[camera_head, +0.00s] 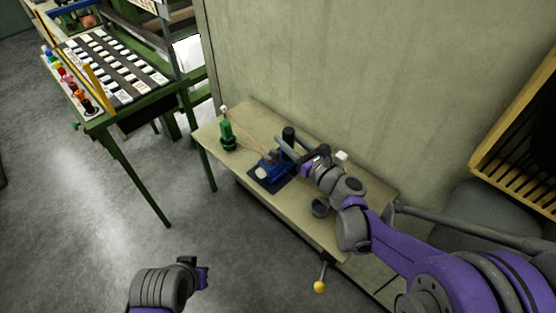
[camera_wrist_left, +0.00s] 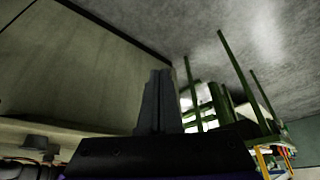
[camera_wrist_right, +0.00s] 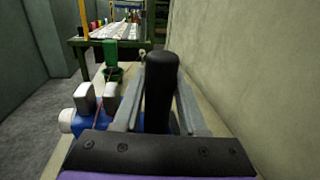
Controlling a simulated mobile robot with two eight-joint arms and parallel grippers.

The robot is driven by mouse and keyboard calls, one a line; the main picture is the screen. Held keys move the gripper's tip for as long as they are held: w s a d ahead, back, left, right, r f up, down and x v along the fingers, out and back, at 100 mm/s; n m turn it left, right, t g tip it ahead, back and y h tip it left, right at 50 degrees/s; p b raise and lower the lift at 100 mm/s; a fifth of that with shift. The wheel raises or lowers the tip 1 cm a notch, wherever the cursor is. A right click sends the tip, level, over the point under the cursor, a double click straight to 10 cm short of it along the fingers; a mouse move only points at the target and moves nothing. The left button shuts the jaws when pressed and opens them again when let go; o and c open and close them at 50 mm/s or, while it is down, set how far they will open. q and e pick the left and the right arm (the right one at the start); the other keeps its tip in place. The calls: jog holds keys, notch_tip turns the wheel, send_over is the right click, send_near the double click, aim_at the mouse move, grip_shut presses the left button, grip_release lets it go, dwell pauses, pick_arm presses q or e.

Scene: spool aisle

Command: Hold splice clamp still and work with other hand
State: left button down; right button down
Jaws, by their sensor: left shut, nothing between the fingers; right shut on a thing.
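The blue splice clamp (camera_head: 272,168) sits on a dark mat on the narrow bench in the head view. In the right wrist view its blue body (camera_wrist_right: 98,128) carries pale blocks with a reddish thread by them. Its upright black handle (camera_wrist_right: 161,85) stands between the fingers of my right gripper (camera_wrist_right: 160,100), which is shut on it. The handle top (camera_head: 289,133) also shows in the head view. My left gripper (camera_head: 203,278) is low in front of the bench, away from the clamp. Its fingers (camera_wrist_left: 158,98) are shut together and empty in the left wrist view.
A green spool holder (camera_head: 227,134) stands at the bench's left end, with a thin orange thread running toward the clamp. A yellow-knobbed lever (camera_head: 320,286) sticks out from the bench front. A green-framed table (camera_head: 110,112) stands left; a wall (camera_head: 330,70) rises behind.

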dwell(0.5)
pick_arm(q)
jog(key=m+t+h, duration=0.2)
jog(key=m+t, duration=0.2)
jog(key=t, duration=0.3)
send_near(257, 174)
jog(key=shift+w+a+f, duration=0.15)
jog(key=shift+w+f, duration=0.75)
jog(key=shift+w, duration=0.2)
jog(key=shift+w+a+f, duration=0.2)
jog(key=shift+w+f, duration=0.7)
jog(key=shift+w, duration=0.2)
jog(key=shift+w, duration=0.1)
jog(key=shift+w+d, duration=0.2)
jog(key=shift+d, duration=0.1)
jog(key=shift+w+d, duration=0.55)
jog(key=shift+w, duration=0.05)
dwell(0.7)
jog(key=shift+s+a, duration=0.9)
